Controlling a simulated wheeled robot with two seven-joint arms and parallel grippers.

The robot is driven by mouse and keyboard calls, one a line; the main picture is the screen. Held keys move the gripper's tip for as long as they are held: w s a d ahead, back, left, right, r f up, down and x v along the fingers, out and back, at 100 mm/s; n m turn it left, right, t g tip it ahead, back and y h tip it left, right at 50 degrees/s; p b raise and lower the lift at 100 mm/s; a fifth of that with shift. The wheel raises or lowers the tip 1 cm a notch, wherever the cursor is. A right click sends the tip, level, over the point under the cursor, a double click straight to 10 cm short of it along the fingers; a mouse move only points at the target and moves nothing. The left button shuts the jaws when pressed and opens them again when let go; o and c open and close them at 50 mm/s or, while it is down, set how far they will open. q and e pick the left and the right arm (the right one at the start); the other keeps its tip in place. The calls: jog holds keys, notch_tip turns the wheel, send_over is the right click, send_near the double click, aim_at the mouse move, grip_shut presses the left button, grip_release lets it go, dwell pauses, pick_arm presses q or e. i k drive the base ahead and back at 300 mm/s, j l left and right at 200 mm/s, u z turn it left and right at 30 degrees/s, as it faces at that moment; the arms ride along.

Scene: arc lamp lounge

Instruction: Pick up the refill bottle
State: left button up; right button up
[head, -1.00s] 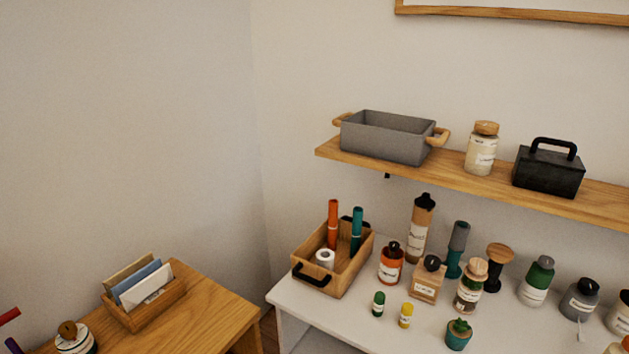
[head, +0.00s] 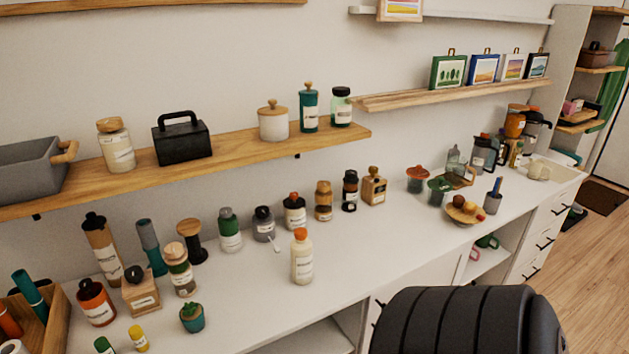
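Several labelled bottles stand on the white counter (head: 350,240), and their labels are too small to read, so I cannot tell for sure which is the refill bottle. A cream bottle with an orange cap (head: 302,258) stands upright near the counter's front edge. A tall tan bottle with a black top (head: 103,248) stands further left. Neither gripper shows; a black ribbed part of my arm fills the bottom right.
A wooden shelf (head: 235,148) with jars, a black box (head: 181,138) and a grey bin (head: 30,168) hangs above the counter. A small potted plant (head: 192,317) is near the front edge. Bare counter lies right of the cream bottle. A fruit bowl (head: 464,210) stands further right.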

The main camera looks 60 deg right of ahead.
aim_at(301, 250)
jog(key=z, duration=1.7)
jog(key=l+z, duration=0.3)
jog(key=l, duration=0.1)
